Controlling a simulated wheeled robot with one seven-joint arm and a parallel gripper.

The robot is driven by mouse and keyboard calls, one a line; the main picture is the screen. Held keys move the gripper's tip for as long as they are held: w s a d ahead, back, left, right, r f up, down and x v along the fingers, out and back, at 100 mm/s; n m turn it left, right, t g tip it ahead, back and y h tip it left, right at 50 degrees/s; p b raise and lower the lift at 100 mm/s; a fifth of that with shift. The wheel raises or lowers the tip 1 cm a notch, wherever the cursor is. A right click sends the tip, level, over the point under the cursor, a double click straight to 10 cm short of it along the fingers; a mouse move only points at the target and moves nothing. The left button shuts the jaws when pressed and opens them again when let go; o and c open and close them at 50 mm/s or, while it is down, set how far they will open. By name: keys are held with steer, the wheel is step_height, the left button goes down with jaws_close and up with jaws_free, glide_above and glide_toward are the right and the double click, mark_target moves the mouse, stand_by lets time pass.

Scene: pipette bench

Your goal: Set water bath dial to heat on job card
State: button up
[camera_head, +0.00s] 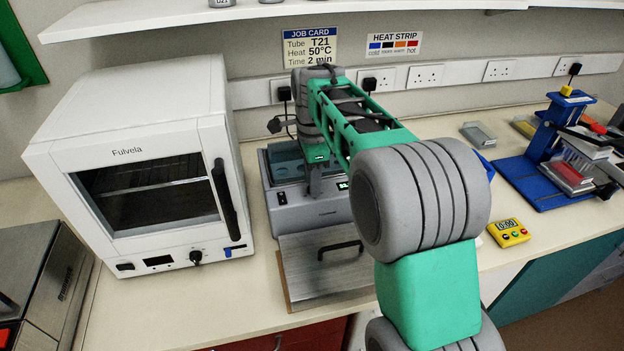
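The job card (309,47) on the wall reads tube T21, heat 50°C, time 2 min. The grey water bath (312,214) stands on the bench right of the white oven. My green and grey arm crosses in front of it and hides its right part. A small lit green display (342,185) shows at the arm's edge; its digits are not readable. A small dark part at the bath's left front may be a control, but I cannot tell whether it is the dial. My gripper (315,182) points down over the bath, mostly hidden by my arm; its opening is unclear.
A white oven (140,150) stands close on the left. A metal lid with a black handle (340,246) lies before the bath. A yellow timer (508,232) reading 0:00 and a blue rack stand (545,150) are to the right. A heat strip chart (394,43) hangs above.

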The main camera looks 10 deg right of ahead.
steer(key=shift+o, duration=0.8)
step_height(320, 180, up, 8)
steer(key=shift+f+b, duration=0.25)
steer(key=shift+b, duration=0.15)
steer(key=shift+r, duration=0.15)
